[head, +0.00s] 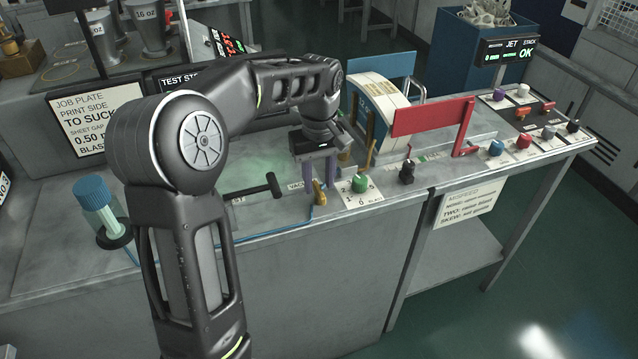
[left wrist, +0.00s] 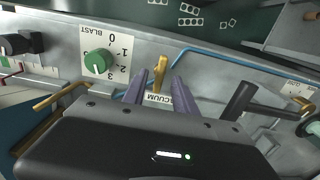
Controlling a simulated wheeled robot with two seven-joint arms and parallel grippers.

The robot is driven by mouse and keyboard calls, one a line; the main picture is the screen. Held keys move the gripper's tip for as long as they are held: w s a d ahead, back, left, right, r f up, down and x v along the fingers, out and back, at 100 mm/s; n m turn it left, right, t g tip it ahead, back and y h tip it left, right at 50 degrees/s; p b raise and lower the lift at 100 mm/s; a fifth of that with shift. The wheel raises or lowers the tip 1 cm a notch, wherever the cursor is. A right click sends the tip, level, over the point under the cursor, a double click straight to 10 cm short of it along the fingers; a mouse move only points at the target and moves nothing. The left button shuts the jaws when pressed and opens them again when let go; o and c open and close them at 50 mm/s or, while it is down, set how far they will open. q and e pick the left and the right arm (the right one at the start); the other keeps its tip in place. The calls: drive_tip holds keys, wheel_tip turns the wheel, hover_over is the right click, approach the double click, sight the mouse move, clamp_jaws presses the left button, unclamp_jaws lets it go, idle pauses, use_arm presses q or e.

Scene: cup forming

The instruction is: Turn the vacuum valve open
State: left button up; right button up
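The vacuum valve has a small brass-yellow lever (head: 319,196) at the front edge of the bench, left of the green blast knob. In the left wrist view the lever (left wrist: 159,76) stands beyond a white VACUUM label (left wrist: 166,99). My left gripper (head: 320,184) reaches down over the valve with two purple fingers. In the left wrist view the fingers (left wrist: 163,74) are apart, with the lever showing between them, nearer the left finger. Whether either finger touches the lever is unclear. My right gripper is not in view.
The green blast knob (head: 360,183) stands close on the right, with a black knob (head: 407,171) beyond. A black T-shaped handle (head: 272,186) lies left of the valve. A red plate (head: 432,117) rises to the right. A blue-capped jar (head: 98,205) stands far left.

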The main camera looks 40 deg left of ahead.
use_arm(q)
drive_tip(key=shift+f, duration=1)
drive_tip(key=shift+c, duration=0.4)
clamp_jaws()
